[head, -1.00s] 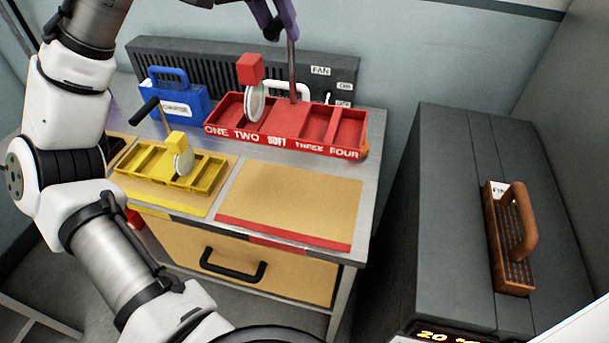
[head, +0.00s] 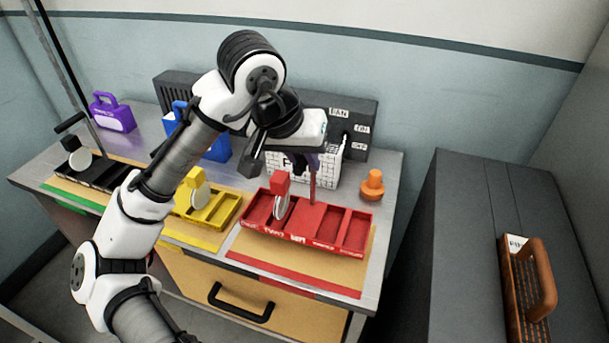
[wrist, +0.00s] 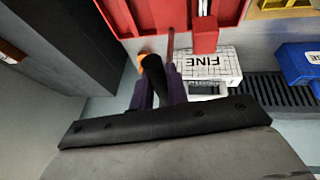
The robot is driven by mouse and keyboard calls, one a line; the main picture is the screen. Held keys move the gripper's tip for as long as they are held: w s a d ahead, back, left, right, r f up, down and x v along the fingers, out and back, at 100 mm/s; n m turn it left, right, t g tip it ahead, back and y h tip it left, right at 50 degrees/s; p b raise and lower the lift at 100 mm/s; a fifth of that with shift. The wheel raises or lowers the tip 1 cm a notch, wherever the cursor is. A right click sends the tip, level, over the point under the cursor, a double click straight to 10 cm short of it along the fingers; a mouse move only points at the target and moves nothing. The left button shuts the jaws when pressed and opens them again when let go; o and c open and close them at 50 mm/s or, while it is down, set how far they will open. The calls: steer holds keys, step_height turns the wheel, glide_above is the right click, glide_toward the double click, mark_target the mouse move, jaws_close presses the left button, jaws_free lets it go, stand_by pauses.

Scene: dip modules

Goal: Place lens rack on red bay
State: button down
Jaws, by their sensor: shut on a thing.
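The lens rack is a red tray (head: 320,240) with several compartments and an upright post (head: 312,186). A white round lens with a red cube on top (head: 281,190) stands in its left part. My gripper (head: 308,160) is above the rack, shut on the black grip (wrist: 154,78) of the post. The red bay (head: 290,276) is a tan mat with a red front strip, and the rack is over its rear part, level. I cannot tell whether the rack's underside touches the mat. The rack (wrist: 150,15) is cut off by the top of the wrist view.
A yellow rack (head: 215,215) stands close left of the red one, with a black rack (head: 95,175) farther left. Behind are a white FINE box (head: 325,165), a blue box (head: 215,145) and an orange knob (head: 372,185). A dark cabinet (head: 460,240) stands right.

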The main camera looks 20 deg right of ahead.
steer(key=shift+f, duration=2.25)
steer(key=c, duration=1.4)
jaws_free()
steer(key=shift+o, duration=0.2)
steer(key=v, duration=1.2)
